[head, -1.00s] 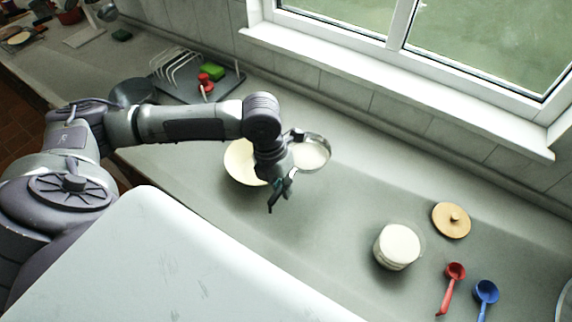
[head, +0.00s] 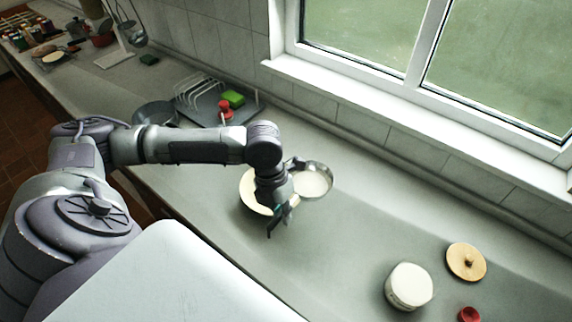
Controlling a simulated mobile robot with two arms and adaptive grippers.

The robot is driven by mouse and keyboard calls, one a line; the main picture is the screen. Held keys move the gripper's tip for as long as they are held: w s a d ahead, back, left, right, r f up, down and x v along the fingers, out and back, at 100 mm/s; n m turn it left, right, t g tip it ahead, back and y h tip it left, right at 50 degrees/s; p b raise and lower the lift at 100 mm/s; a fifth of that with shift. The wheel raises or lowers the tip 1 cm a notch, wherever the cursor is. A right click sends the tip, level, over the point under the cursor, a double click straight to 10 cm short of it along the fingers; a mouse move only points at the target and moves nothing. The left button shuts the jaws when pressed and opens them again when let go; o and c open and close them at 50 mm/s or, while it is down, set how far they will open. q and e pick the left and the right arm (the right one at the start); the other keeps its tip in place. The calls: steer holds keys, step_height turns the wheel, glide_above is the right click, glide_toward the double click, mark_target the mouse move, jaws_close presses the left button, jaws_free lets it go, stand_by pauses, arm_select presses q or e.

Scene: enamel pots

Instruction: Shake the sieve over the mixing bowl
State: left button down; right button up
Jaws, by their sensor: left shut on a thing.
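The sieve (head: 313,181) is a round metal-rimmed pan with white contents, in the middle of the head view. My left gripper (head: 279,218) is shut on the sieve, whose handle is mostly hidden by the gripper and wrist. The mixing bowl (head: 250,190) is cream-coloured and stands on the counter, partly hidden behind my left wrist. The sieve appears to the right of the bowl in the picture; its height above the counter and how far it overlaps the bowl I cannot tell. My right gripper is not in view.
A white canister (head: 409,287), a round wooden lid (head: 466,262) and a red scoop (head: 469,314) are at the lower right. Counter between bowl and canister is clear.

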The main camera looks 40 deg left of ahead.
arm_select(q)
steer(key=s+a+p, duration=0.1)
steer(key=a+p, duration=0.1)
steer(key=a, duration=0.9)
steer(key=shift+s+a+p, duration=0.25)
steer(key=shift+p, duration=0.05)
stand_by(2.0)
stand_by(0.5)
steer(key=shift+f+b, duration=0.8)
steer(key=shift+f, duration=1.2)
